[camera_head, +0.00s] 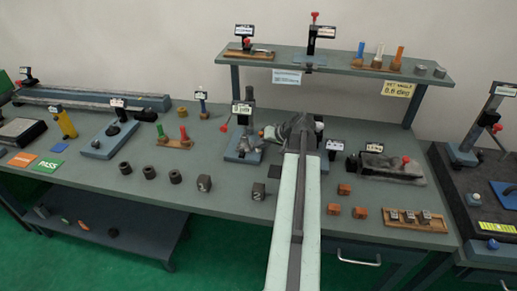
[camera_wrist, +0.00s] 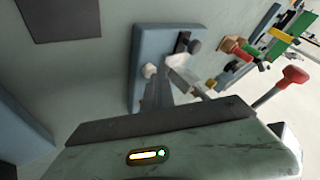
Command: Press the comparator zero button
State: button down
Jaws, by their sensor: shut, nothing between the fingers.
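My gripper (camera_head: 268,132) is over the middle of the bench in the head view, at the end of my pale arm, shut and empty. Just left of it is a small stand (camera_head: 248,95) with a blue base, a dark head and a white label. I cannot tell whether they touch. At the far right is a taller blue stand (camera_head: 468,131) with a dark head and a red knob. The labels are too small to read surely, so I cannot tell which device is the comparator. No zero button can be made out.
A red-knobbed lever (camera_wrist: 293,77) and a blue plate with knobs (camera_wrist: 145,38) show in the wrist view. Dark cylinders (camera_head: 175,176) and copper-coloured blocks (camera_head: 333,209) stand along the bench front. A raised shelf (camera_head: 340,67) runs behind.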

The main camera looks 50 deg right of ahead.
aim_at(260, 150)
jog(key=shift+r+p, duration=0.85)
jog(key=shift+r, duration=0.05)
notch_tip(260, 150, up, 5)
jog(key=p, duration=0.5)
dwell(0.4)
